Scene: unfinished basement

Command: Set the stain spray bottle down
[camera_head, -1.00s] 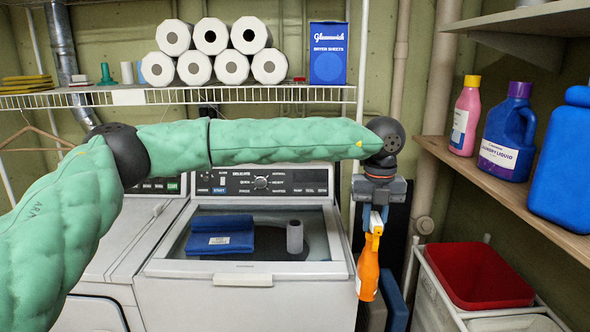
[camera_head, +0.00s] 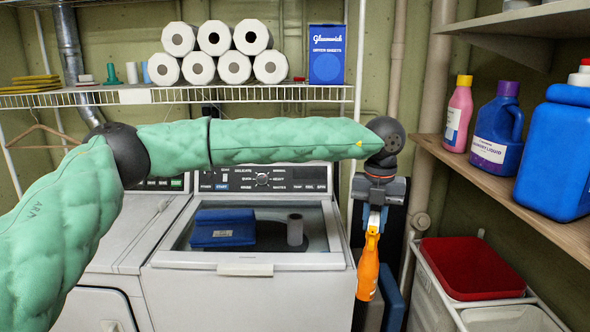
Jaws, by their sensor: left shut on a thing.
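The stain spray bottle (camera_head: 368,272) is orange with a white and orange spray head. It hangs upright below my left gripper (camera_head: 374,212), whose fingers point down and are shut on the spray head. My left arm stretches across the picture from the left. My right gripper is not in view.
A wooden shelf (camera_head: 500,192) at right holds a pink bottle (camera_head: 458,115) and blue jugs (camera_head: 498,135). Below it stands a white hamper with a red lid (camera_head: 470,268).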

